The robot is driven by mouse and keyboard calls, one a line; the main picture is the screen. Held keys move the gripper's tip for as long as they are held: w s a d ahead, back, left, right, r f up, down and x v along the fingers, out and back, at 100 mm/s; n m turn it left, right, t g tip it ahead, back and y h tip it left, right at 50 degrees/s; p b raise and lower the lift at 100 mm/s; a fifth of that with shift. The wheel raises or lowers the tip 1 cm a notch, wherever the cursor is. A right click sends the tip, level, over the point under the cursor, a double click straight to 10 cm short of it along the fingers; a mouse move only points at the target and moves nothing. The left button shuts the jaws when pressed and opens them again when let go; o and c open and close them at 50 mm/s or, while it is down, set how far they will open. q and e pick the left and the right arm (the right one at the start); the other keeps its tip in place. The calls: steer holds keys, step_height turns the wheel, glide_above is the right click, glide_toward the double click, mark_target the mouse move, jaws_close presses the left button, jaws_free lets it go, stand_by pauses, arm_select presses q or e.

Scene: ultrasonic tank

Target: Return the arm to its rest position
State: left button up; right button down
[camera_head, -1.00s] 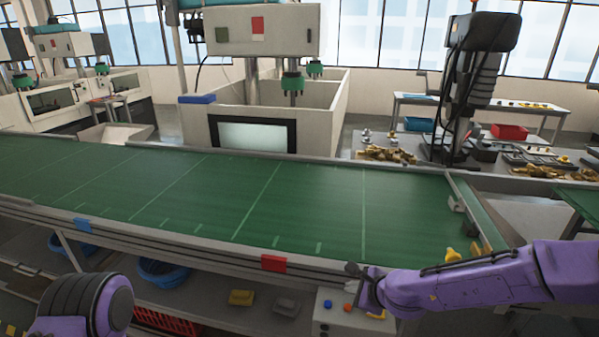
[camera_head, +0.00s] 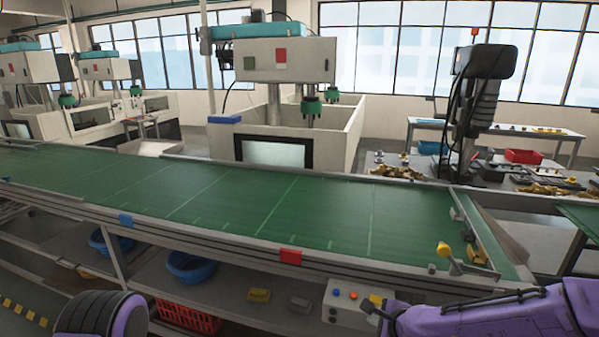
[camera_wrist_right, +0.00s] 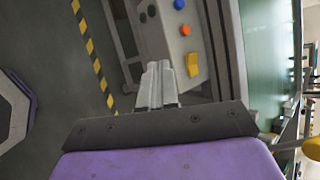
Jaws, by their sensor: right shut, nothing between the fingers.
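My right arm is purple and comes in from the lower right in the head view, with its gripper (camera_head: 373,307) at the bottom edge, mostly cut off or hidden. In the right wrist view the two grey fingers (camera_wrist_right: 158,85) lie together with nothing between them. They are beside the control box (camera_wrist_right: 175,50), with floor to their left. My left arm shows only as a dark and purple link at the bottom left; its gripper is out of view.
The green conveyor (camera_head: 250,205) runs across in front of me. Its control box (camera_head: 345,305) with buttons is close to my right gripper. A shelf below holds blue baskets (camera_head: 190,266) and a red crate (camera_head: 187,317). The tank machine (camera_head: 285,140) stands behind the conveyor.

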arm_select(q)
step_height(320, 180, down, 10)
steer(key=b, duration=0.9)
steer(key=shift+w+b, duration=0.35)
steer(key=shift+b, duration=0.05)
arm_select(e)
steer(key=s+d+f+n+g+h, duration=0.2)
steer(key=s+d+f+n, duration=0.1)
steer(key=s+f, duration=0.6)
steer(key=s+d+f+n+g+h, duration=0.1)
steer(key=s+d+f+n, duration=0.3)
steer(key=s+f, duration=0.6)
steer(key=s+d+f+n+g+h, duration=0.2)
steer(key=s+f+n, duration=0.4)
steer(key=s+f, duration=0.4)
steer(key=s+d+h, duration=0.1)
steer(key=s+d, duration=0.1)
steer(key=s, duration=0.4)
steer(key=shift+d+f+n+g, duration=0.25)
steer(key=shift+n+g, duration=0.05)
steer(key=shift+n, duration=0.1)
steer(key=shift+s, duration=0.1)
